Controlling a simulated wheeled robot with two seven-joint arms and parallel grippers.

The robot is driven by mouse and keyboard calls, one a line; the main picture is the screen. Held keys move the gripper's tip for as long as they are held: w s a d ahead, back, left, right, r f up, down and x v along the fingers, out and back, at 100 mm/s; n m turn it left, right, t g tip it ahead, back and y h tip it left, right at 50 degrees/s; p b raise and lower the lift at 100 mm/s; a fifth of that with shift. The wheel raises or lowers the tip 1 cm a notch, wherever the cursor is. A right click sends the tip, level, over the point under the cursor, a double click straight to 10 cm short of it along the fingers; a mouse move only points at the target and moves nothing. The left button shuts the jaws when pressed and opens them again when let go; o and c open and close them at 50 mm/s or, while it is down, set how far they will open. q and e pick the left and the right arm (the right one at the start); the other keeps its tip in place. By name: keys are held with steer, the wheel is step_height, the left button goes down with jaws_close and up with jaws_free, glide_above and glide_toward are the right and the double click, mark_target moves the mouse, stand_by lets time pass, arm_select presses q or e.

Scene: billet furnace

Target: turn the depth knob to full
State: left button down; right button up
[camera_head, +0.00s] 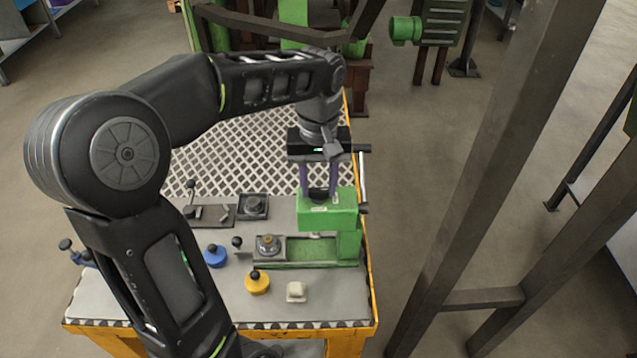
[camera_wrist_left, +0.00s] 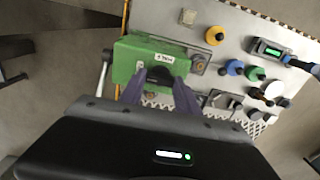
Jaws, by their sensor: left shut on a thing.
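The green press-like machine (camera_head: 345,222) stands at the right side of the worktable. A dark knob (camera_wrist_left: 160,75) sits on top of its green head, beside a small white label (camera_wrist_left: 167,58) whose text is too small to read surely. I take this knob for the depth knob. My left gripper (camera_head: 318,191) points down onto the green head from above. In the left wrist view its two purple-grey fingers (camera_wrist_left: 158,82) stand on either side of the knob and are shut on it. The fingers partly hide the knob. My right gripper is not in view.
The worktable (camera_head: 340,312) carries a blue knob (camera_head: 215,256), a yellow knob (camera_head: 257,282), a pale block (camera_head: 296,291) and small metal fixtures (camera_head: 252,206). A lever (camera_head: 363,180) stands at the machine's right side. A steel frame post (camera_head: 500,170) rises right of the table.

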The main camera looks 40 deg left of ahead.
mark_target(319, 189)
arm_select(q)
steer(key=c, duration=0.9)
jaws_free()
step_height(319, 189, up, 5)
steer(key=shift+w+r, duration=0.1)
steer(key=shift+r, duration=0.1)
step_height(319, 189, up, 3)
steer(key=shift+f+p, duration=0.2)
steer(key=shift+p, duration=0.5)
steer(key=shift+f, duration=0.1)
